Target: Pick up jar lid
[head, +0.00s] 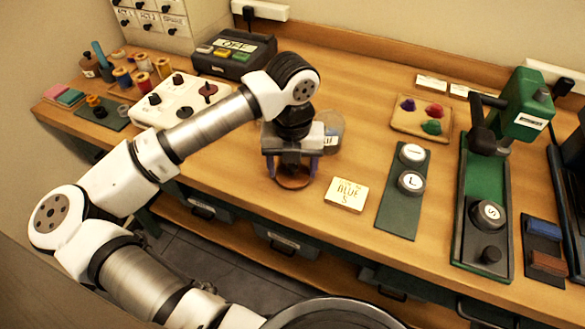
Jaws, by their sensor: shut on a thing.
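My gripper (293,174) points down over the front middle of the wooden table in the head view. Its two fingers are shut on a round, copper-brown jar lid (293,183), one finger at each side. The lid lies flat between the fingertips, at or just above the tabletop; I cannot tell whether it touches the wood. The gripper's body hides the lid's far part. A clear glass jar (332,127) with a pale label stands just behind the gripper, partly hidden by it.
A cream block (346,194) with lettering lies right of my gripper. Beyond it are a dark green board (393,215) with round weights and a green press (485,215). A white knob panel (181,103) is at left. The table's front edge (290,223) is close.

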